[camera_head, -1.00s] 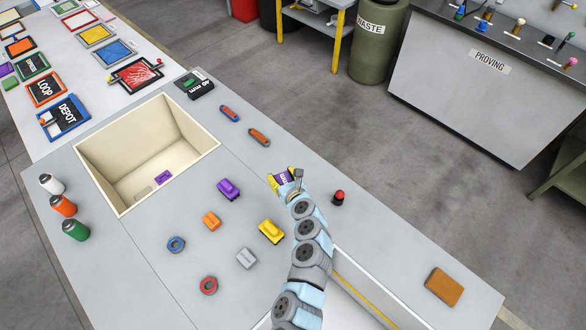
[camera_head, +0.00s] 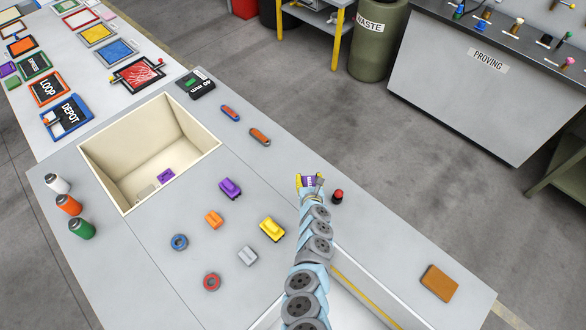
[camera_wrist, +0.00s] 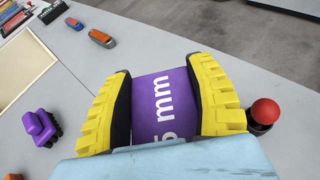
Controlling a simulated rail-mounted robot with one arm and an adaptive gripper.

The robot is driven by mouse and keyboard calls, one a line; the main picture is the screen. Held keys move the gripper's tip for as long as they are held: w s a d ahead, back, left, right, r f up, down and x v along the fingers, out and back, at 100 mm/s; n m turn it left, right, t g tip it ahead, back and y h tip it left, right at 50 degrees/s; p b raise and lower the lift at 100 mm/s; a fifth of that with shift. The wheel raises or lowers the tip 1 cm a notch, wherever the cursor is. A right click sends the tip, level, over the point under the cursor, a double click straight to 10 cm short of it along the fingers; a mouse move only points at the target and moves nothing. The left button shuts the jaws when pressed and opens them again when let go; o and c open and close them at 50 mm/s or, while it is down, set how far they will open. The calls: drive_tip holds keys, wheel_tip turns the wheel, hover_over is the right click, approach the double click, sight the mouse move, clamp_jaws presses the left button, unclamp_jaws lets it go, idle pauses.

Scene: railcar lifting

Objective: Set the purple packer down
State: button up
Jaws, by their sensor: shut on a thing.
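The purple packer (camera_wrist: 163,107), with white lettering ending in "mm", is held between the yellow padded fingers of my gripper (camera_wrist: 165,100) in the wrist view. In the head view the packer (camera_head: 310,182) shows between the fingers of my gripper (camera_head: 311,181), near the far edge of the grey table (camera_head: 375,235). It is just left of a red-topped button (camera_head: 338,195). I cannot tell whether its underside touches the table.
A purple railcar (camera_head: 230,188) and a yellow railcar (camera_head: 272,228) stand to the left. A blue and an orange piece (camera_head: 260,136) lie beyond. A sunken cream bin (camera_head: 125,195) is at left. A brown block (camera_head: 439,284) lies at right, with bare table before it.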

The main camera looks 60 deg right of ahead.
drive_tip(key=shift+s+d+f, duration=0.15)
drive_tip(key=shift+s+d, duration=0.1)
drive_tip(key=shift+s, duration=0.05)
drive_tip(key=b, duration=0.1)
drive_tip(key=w+d+f+b, duration=0.1)
drive_tip(key=b, duration=0.1)
drive_tip(key=shift+w+d+f, duration=0.1)
drive_tip(key=shift+d+f, duration=0.2)
drive_tip(key=b+x, duration=0.3)
drive_tip(key=b, duration=0.1)
drive_tip(key=b+x, duration=0.3)
drive_tip(key=b, duration=0.1)
drive_tip(key=w+a+f+b+x, duration=0.1)
drive_tip(key=b+x, duration=0.2)
drive_tip(key=b, duration=0.1)
drive_tip(key=shift+a, duration=0.1)
drive_tip(key=b, duration=0.6)
hover_over(301, 170)
wheel_tip(301, 170, down, 4)
drive_tip(key=shift+f, duration=0.1)
drive_tip(key=shift+f+b, duration=0.85)
drive_tip(key=shift+f, duration=0.55)
drive_tip(key=shift+f, duration=0.1)
drive_tip(key=o, duration=1.2)
